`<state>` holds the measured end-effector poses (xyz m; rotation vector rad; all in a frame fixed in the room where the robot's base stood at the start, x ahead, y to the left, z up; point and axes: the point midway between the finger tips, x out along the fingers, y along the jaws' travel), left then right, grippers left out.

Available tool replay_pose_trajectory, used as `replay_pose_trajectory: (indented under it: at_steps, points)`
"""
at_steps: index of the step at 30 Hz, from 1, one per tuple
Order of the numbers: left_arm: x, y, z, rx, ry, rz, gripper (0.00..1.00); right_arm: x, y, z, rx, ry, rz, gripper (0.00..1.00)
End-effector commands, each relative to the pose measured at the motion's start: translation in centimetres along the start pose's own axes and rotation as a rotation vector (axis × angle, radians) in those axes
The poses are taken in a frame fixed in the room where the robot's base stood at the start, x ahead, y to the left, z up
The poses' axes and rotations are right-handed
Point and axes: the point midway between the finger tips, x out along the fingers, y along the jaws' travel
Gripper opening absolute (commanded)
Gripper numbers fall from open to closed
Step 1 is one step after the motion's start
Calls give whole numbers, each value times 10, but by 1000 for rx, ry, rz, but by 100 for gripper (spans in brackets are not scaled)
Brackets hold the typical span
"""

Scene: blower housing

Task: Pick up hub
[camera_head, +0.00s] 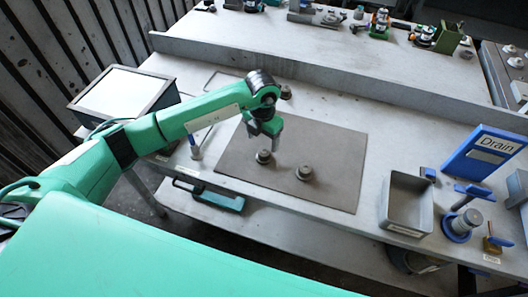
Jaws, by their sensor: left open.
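Two small grey round stepped parts, which look like hubs, sit on the dark grey mat (335,145). One hub-like part (264,157) is near the mat's left middle, and the other (305,174) is to its right and nearer the front. A third small dark round part (286,93) stands behind my arm's wrist, partly hidden. My left gripper (266,135) points down over the mat, just above and behind the left hub-like part. It is open, and I see nothing held in it. My right gripper is not in view.
A white-topped box (125,95) is at left. A raised ledge (340,73) runs behind. The mat's right side is clear.

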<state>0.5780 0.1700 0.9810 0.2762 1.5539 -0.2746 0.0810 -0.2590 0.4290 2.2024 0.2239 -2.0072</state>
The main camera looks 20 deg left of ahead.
Motion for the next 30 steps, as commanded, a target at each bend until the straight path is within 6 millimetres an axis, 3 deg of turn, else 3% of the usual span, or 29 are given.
replay_pose_trajectory:
  at_steps: [8,18,26,27,30]
  points:
    - [18,-2,-1,1,2,-1,71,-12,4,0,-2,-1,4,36]
    - [59,-7,-2,1,1,-2,71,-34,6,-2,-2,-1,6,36]
    - [64,-7,-2,2,-1,-1,71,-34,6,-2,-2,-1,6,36]
    - [64,-7,-2,2,-1,-1,69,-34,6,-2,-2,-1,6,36]
    - [64,-7,-2,2,-1,-1,50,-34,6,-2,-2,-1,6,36]
